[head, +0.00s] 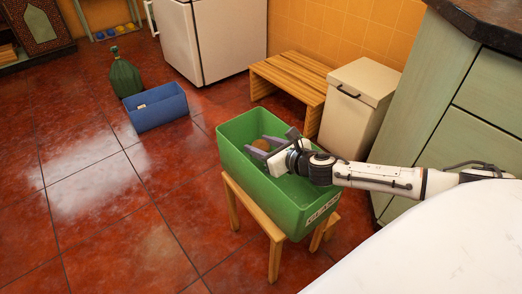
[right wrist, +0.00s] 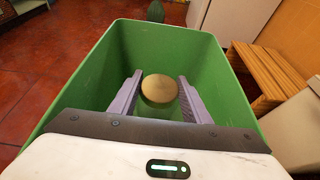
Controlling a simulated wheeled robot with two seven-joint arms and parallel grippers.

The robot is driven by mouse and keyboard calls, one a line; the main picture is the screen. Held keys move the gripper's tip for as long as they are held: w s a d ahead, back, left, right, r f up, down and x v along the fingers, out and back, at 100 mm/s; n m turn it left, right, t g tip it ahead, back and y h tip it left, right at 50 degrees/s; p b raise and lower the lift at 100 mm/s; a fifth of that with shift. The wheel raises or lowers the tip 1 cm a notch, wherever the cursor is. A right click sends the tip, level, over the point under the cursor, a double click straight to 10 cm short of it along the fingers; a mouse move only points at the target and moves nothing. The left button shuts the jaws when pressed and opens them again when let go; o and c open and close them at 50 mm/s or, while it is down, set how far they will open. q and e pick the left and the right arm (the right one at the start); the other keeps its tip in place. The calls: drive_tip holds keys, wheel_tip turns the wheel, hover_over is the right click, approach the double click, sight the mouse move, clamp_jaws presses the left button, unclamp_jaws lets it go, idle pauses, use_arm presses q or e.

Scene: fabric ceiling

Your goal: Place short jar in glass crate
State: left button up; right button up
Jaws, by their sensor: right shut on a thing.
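The green crate (head: 258,186), with a label reading GLASS on its end, stands on a small wooden stool. My right gripper (head: 264,146) is inside the crate's opening, shut on the short jar. The jar's round tan lid (right wrist: 159,89) shows between the two purple fingers in the right wrist view; its body is mostly hidden below the lid. The crate's green walls (right wrist: 85,75) surround the fingers and jar in that view. I cannot tell whether the jar touches the crate's floor. My left gripper is not in view.
The wooden stool (head: 275,258) bears the crate. A white lidded bin (head: 352,112) and a slatted wooden bench (head: 288,80) stand behind it. A blue crate (head: 157,108) and a green bottle-like thing (head: 124,77) are on the floor. The tiled floor at left is clear.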

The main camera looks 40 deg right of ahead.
drive_tip(key=shift+f, duration=0.15)
drive_tip(key=shift+f, duration=0.55)
drive_tip(key=o, duration=1.1)
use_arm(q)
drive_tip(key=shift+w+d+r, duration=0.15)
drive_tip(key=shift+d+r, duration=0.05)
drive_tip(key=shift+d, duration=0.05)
use_arm(e)
drive_tip(key=shift+o, duration=0.2)
drive_tip(key=shift+r, duration=0.2)
use_arm(q)
drive_tip(key=p, duration=0.1)
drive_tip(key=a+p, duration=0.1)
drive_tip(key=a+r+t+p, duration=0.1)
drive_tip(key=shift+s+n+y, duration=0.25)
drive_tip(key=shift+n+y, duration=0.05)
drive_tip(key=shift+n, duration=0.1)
use_arm(e)
drive_tip(key=v, duration=1.2)
drive_tip(key=shift+r, duration=0.45)
